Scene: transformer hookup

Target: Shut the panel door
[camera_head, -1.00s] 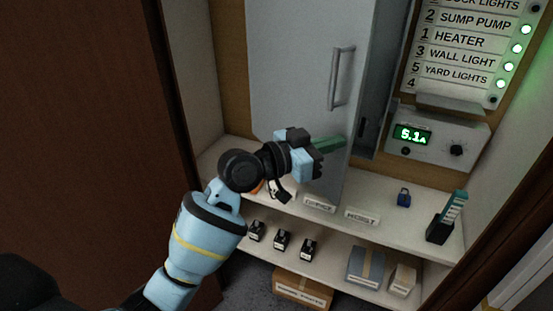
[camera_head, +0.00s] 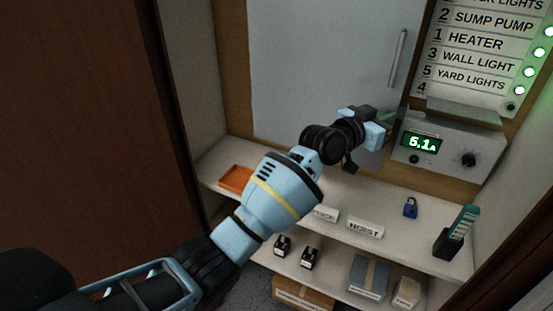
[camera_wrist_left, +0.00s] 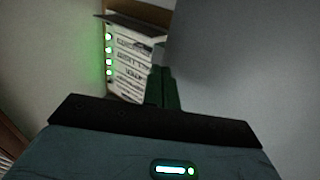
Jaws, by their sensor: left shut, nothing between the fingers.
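The grey panel door (camera_head: 320,75) with its upright bar handle (camera_head: 398,58) lies across the front of the panel in the head view, close to flush. I cannot tell whether it is fully shut. My left gripper (camera_head: 387,120) is at the door's lower right part, below the handle, with its fingers shut and empty. In the left wrist view the dark green fingers (camera_wrist_left: 163,88) are together beside the grey door surface (camera_wrist_left: 245,60). Any contact with the door is unclear. My right gripper is not in view.
A labelled switch board (camera_head: 475,60) with green lights is right of the door, above a meter box (camera_head: 445,147). The shelf below holds an orange tray (camera_head: 236,179), a blue padlock (camera_head: 410,208) and a black holder (camera_head: 449,243). Boxes (camera_head: 367,277) stand lower. A brown panel (camera_head: 80,120) is at left.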

